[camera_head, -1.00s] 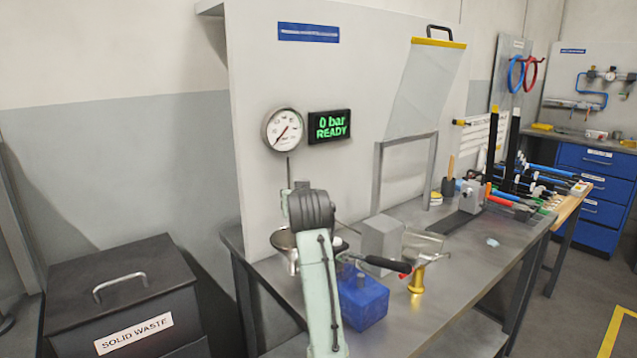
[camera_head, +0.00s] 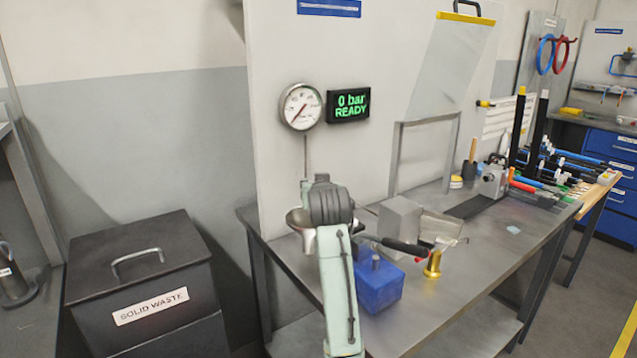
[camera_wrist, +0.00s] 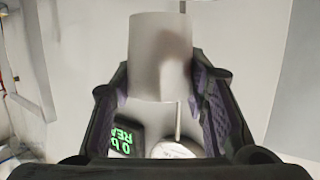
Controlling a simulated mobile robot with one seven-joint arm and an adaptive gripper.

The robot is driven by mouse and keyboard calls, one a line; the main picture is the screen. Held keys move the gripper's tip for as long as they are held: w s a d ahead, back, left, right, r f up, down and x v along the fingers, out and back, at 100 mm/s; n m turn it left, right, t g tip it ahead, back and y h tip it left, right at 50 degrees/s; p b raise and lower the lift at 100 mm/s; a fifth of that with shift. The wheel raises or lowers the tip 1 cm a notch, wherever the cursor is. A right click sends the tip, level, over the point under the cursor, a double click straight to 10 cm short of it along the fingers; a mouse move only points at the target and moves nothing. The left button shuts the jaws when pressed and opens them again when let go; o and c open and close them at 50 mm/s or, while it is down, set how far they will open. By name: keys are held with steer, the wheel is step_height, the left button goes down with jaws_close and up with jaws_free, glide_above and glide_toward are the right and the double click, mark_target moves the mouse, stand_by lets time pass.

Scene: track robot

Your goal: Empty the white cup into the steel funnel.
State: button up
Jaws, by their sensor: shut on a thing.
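A white cup (camera_wrist: 160,55) is between the two fingers of my gripper (camera_wrist: 162,92) in the wrist view. My gripper is shut on it. Which way its mouth faces, and what it contains, I cannot tell. In the head view my arm hides both gripper and cup. A steel funnel (camera_head: 297,218) with a wide rim stands at the left end of the steel bench, partly hidden behind my arm. How far the cup is from the funnel I cannot tell.
On the bench (camera_head: 440,290) are a blue block (camera_head: 376,287), a grey block (camera_head: 399,221) and a brass piece (camera_head: 433,264). A panel with a gauge (camera_head: 300,106) and green-lettered display (camera_head: 348,104) rises behind. A black solid waste bin (camera_head: 140,255) stands left.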

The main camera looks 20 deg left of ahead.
steer(key=shift+f, duration=0.8)
steer(key=n+b, duration=0.1)
steer(key=n, duration=0.1)
steer(key=n+h+b, duration=0.1)
steer(key=b, duration=0.1)
steer(key=shift+f+n+t+h, duration=0.1)
steer(key=shift+n+t+h, duration=0.2)
steer(key=shift+n, duration=0.1)
steer(key=shift+r+n+t+h, duration=0.2)
steer(key=shift+n+t+h, duration=0.1)
steer(key=shift+n, duration=0.5)
steer(key=n, duration=0.1)
steer(key=n+t+h, duration=0.1)
steer(key=n, duration=0.1)
steer(key=shift+s+a+n, duration=0.15)
steer(key=shift+a+n, duration=0.15)
steer(key=n, duration=0.1)
steer(key=n+t, duration=0.1)
steer(key=n, duration=0.1)
steer(key=a+n+t+b, duration=0.1)
steer(key=shift+s+r+n+h, duration=0.2)
steer(key=shift+r+n+h, duration=0.1)
steer(key=shift+n, duration=0.1)
steer(key=shift+s+f, duration=0.1)
stand_by(0.3)
